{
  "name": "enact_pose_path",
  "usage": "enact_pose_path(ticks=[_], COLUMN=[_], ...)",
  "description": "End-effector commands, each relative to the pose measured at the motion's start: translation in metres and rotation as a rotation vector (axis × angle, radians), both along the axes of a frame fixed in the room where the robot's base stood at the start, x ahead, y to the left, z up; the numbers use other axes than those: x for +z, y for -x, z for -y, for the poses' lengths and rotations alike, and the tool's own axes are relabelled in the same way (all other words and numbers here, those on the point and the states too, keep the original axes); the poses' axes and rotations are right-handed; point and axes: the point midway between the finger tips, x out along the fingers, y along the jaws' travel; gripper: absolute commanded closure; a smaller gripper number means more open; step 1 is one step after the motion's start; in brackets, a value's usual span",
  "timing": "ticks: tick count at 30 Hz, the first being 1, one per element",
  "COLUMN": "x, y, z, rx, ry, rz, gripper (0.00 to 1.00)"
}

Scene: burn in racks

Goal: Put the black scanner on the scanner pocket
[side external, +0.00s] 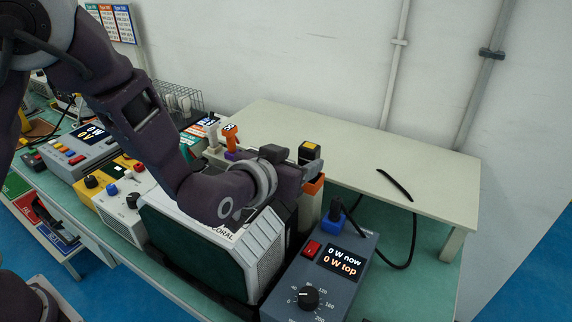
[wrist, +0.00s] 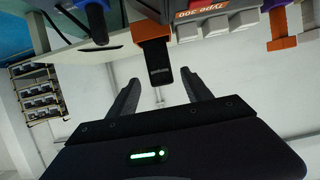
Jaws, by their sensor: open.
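The black scanner (wrist: 158,62) shows in the wrist view as a dark upright block on an orange holder. In the wrist view my gripper (wrist: 163,82) is open, one finger on each side of the scanner's free end, with gaps between. The orange holder (wrist: 151,27) also shows in the side view below the gripper (side external: 314,187). I cannot tell which holder is the scanner pocket. My wrist hides part of this area.
A grey power meter (side external: 340,275) with a blue plug (side external: 334,217) and black cable stands close on the right. A white-and-green unit (side external: 205,250) is below my arm. An orange scanner (side external: 231,138) stands behind. A pale raised shelf (side external: 400,160) is mostly clear.

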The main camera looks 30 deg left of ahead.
Motion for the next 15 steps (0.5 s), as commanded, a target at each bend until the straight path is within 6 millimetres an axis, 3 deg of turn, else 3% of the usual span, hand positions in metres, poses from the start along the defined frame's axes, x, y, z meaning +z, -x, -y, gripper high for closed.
enact_pose_path(ticks=[6,15], x=[0.017,0.022], y=[0.046,0.062], z=[0.001,-0.001], rx=[-0.002,0.001], ry=[0.000,0.000], rz=[0.000,-0.001], gripper=[0.42,0.42])
